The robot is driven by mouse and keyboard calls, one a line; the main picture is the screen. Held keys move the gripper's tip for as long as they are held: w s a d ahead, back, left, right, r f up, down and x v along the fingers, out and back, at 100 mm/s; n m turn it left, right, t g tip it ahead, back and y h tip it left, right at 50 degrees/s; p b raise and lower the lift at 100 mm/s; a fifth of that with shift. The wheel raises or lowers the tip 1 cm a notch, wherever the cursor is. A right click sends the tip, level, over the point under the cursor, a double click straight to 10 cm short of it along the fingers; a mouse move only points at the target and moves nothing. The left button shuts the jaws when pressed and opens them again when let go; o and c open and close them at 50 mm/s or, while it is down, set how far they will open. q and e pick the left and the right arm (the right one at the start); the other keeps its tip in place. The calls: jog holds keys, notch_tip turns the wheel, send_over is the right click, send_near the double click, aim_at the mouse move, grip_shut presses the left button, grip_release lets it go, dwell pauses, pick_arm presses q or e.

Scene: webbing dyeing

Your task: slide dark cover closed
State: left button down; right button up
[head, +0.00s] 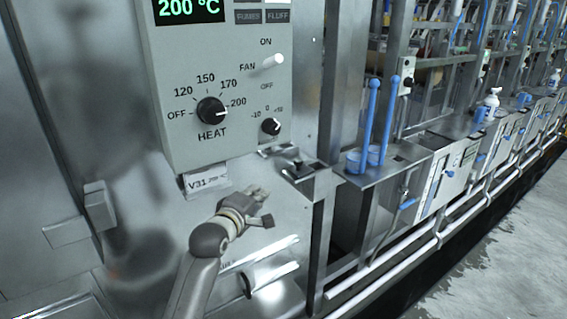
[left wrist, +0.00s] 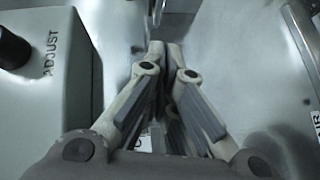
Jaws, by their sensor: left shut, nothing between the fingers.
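A small dark piece with a raised knob (head: 298,167) lies on a metal ledge right of the control box; it may be the dark cover, but I cannot tell how far it is open. My left gripper (head: 260,193) is below the control box, left of and lower than this piece and apart from it. In the left wrist view the left gripper's fingertips (left wrist: 168,46) are together with nothing between them. The dark cover is not clearly visible in the left wrist view. My right gripper is not in view.
The control box (head: 185,135) with black HEAT knob (head: 211,111) and white FAN lever (head: 272,62) overhangs the gripper. A V31 label (head: 207,180) hangs under it. A metal post (head: 327,120) and blue-handled tools (head: 369,120) stand right. Pale rails (head: 262,256) lie below.

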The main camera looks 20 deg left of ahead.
aim_at(300, 165)
pick_arm(q)
jog(key=shift+n+t, duration=0.4)
jog(key=shift+n, duration=0.1)
jog(key=r, duration=0.4)
jog(key=shift+s+a+r, duration=0.1)
jog(key=shift+s+r, duration=0.2)
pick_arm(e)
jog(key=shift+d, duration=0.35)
pick_arm(q)
jog(key=shift+w, duration=0.1)
jog(key=w+d+f+p, duration=0.1)
jog(key=w+d+p, duration=0.2)
jog(key=w, duration=0.9)
jog(key=shift+w+f+p, duration=0.25)
jog(key=shift+f+p, duration=0.15)
jog(key=shift+p, duration=0.05)
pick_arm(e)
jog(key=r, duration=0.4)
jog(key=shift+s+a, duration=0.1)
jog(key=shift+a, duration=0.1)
pick_arm(q)
jog(key=shift+d, duration=0.1)
